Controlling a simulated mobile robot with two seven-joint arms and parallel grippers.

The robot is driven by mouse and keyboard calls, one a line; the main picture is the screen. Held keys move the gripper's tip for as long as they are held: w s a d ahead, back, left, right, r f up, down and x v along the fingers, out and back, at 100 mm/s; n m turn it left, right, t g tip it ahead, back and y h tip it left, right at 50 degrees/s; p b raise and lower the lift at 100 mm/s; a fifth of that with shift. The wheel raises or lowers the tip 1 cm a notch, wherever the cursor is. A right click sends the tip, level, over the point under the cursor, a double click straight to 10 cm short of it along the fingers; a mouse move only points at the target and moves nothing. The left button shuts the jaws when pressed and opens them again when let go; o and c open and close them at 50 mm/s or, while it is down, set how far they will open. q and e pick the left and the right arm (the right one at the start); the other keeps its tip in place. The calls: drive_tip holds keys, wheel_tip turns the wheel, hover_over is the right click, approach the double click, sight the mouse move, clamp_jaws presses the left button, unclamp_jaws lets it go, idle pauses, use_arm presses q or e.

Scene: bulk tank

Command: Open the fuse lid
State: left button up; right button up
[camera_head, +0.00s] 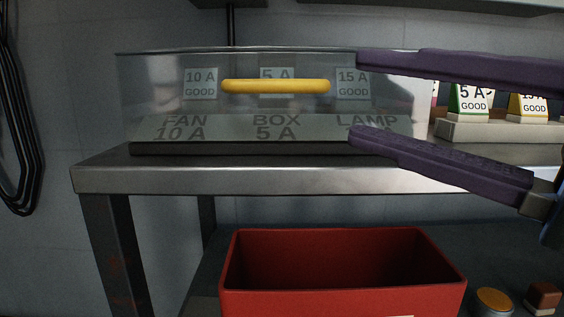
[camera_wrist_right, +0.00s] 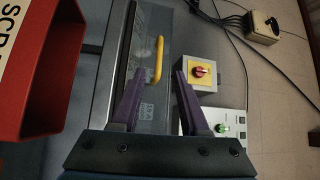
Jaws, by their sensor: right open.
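The clear fuse lid (camera_head: 140,85) stands over the fuse box on a metal bench in the head view and looks shut. A yellow bar handle (camera_head: 275,86) runs across its front; it also shows in the right wrist view (camera_wrist_right: 158,60). Tags for 10 A, 5 A and 15 A show through the lid, above a plate (camera_head: 220,128) labelled FAN, BOX and LAMP. My right gripper (camera_head: 355,98) is open, with its purple fingers one above the other to the right of the handle. In the wrist view (camera_wrist_right: 156,82) the handle lies just beyond the fingertips. Nothing is between the fingers.
A red bin (camera_head: 340,262) stands below the bench front. A pale holder (camera_head: 490,132) with fuse tags sits right of the lid. The wrist view shows a yellow switch box with a red knob (camera_wrist_right: 200,71) and a panel with a green knob (camera_wrist_right: 221,129).

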sight(284, 87)
drive_tip(key=b+x, duration=0.1)
drive_tip(key=x, duration=0.9)
drive_tip(key=shift+a+f, duration=0.1)
drive_tip(key=shift+c, duration=0.3)
clamp_jaws()
idle(0.9)
